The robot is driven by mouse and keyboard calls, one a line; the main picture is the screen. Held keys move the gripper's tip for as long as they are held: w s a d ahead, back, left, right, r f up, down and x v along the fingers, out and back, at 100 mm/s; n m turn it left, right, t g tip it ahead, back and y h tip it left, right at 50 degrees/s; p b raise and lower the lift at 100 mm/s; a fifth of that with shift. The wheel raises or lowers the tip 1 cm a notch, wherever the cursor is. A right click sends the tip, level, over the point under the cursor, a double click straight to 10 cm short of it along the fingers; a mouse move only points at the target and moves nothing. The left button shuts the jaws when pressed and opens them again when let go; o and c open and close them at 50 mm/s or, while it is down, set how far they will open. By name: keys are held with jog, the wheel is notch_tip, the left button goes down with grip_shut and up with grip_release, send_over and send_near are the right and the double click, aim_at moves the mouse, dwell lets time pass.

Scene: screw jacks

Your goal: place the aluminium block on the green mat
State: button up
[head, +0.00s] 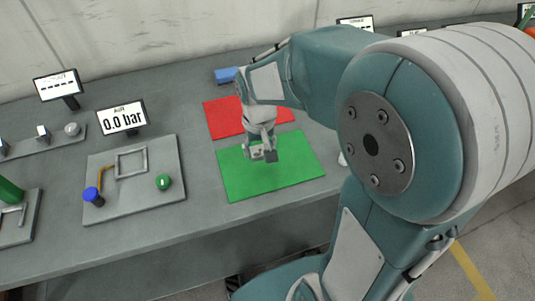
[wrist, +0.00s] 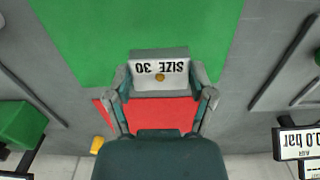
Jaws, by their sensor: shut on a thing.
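The aluminium block (wrist: 159,55) is grey, with a pale face marked "SIZE 30" and a small brass-coloured dot. In the wrist view it sits between the fingers of my gripper (wrist: 160,82), which is shut on it. In the head view my gripper (head: 262,149) points down over the upper middle of the green mat (head: 275,185), with the block (head: 271,156) at its tips. The green mat (wrist: 85,35) also fills the upper part of the wrist view. I cannot tell whether the block touches the mat.
A red mat (head: 222,118) lies just behind the green one, partly hidden by my arm. A blue block (head: 227,75) is behind it. A plate (head: 130,203) with a blue knob and a green button stands left, below a "0.0 bar" display (head: 122,118). The green mat's front is clear.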

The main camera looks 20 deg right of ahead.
jog(key=f, duration=0.1)
jog(key=w+d+f, duration=0.1)
jog(key=d+f, duration=0.1)
jog(key=shift+w, duration=0.25)
jog(key=f, duration=0.3)
jog(key=shift+w+d+f, duration=0.15)
jog(key=shift+w+d, duration=0.1)
jog(key=shift+d, duration=0.15)
jog(key=shift+f, duration=0.4)
jog(key=o, duration=1.2)
jog(key=shift+f, duration=0.1)
